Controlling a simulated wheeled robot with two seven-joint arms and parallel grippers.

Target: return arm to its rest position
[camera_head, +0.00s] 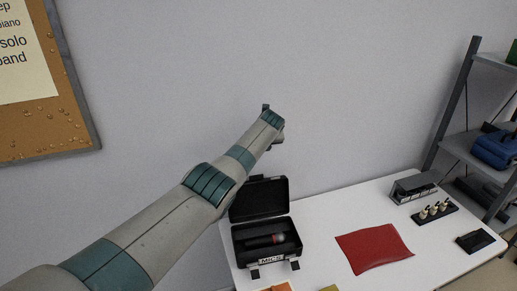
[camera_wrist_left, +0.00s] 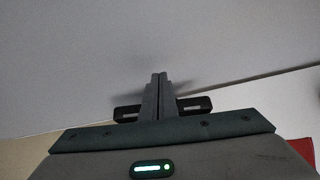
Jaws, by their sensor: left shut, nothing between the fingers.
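My left arm (camera_head: 160,225) reaches from the lower left up and out toward the grey wall in the head view. Its wrist end is raised above and behind the open black case. My left gripper (camera_wrist_left: 159,76) shows in the left wrist view with its two fingers together and nothing between them. In the head view the fingers are hard to make out at the far end of the arm. My right gripper is in neither view.
Below the arm, a white table (camera_head: 322,222) bears an open black case (camera_head: 240,256) with a microphone (camera_head: 262,241), a red cloth (camera_head: 373,248), a grey-black device (camera_head: 414,187), a peg holder (camera_head: 435,211) and a black block (camera_head: 475,241). A shelf (camera_head: 452,148) stands right; a corkboard (camera_head: 62,110) hangs left.

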